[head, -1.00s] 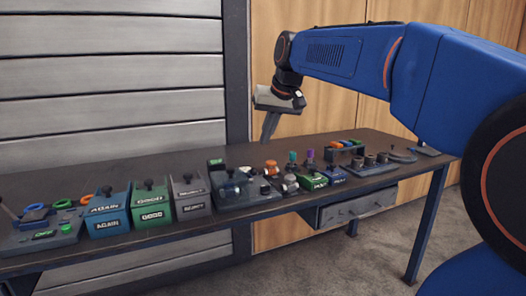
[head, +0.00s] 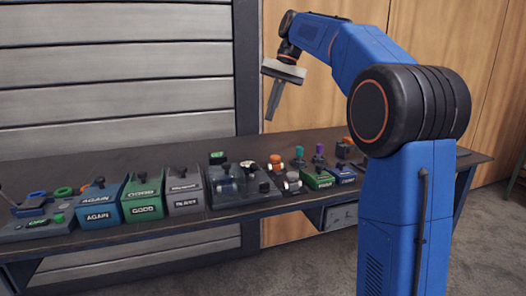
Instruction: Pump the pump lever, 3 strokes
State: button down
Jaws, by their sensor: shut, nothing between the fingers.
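My gripper (head: 272,104) is raised above the back of the workbench, fingers pointing down, shut and empty. It is well apart from everything on the bench. At the far left edge, a thin grey lever (head: 8,199) leans up and left from a grey base (head: 38,231) that has a green label; this may be the pump lever, but I cannot be sure at this size.
Small coloured fittings stand to the right. The bench (head: 110,163) is clear along its back. My arm hides the bench's right part.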

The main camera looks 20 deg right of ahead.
dwell(0.4)
send_near(252, 167)
jog(key=w+d+f, duration=0.1)
jog(key=w+f, duration=0.3)
jog(key=w, duration=0.1)
jog(key=s+f, duration=0.1)
jog(key=s+a, duration=0.1)
jog(key=shift+s+a+f, duration=0.15)
jog(key=shift+s+f, duration=0.15)
jog(key=shift+f, duration=0.1)
jog(key=shift+s+f+t, duration=0.3)
jog(key=shift+s+t, duration=0.25)
jog(key=shift+t, duration=0.15)
jog(key=shift+s+f+n+t, duration=0.3)
jog(key=shift+s+f+t, duration=0.3)
jog(key=shift+t, duration=0.4)
jog(key=shift+s+f, duration=0.25)
jog(key=shift+f, duration=0.2)
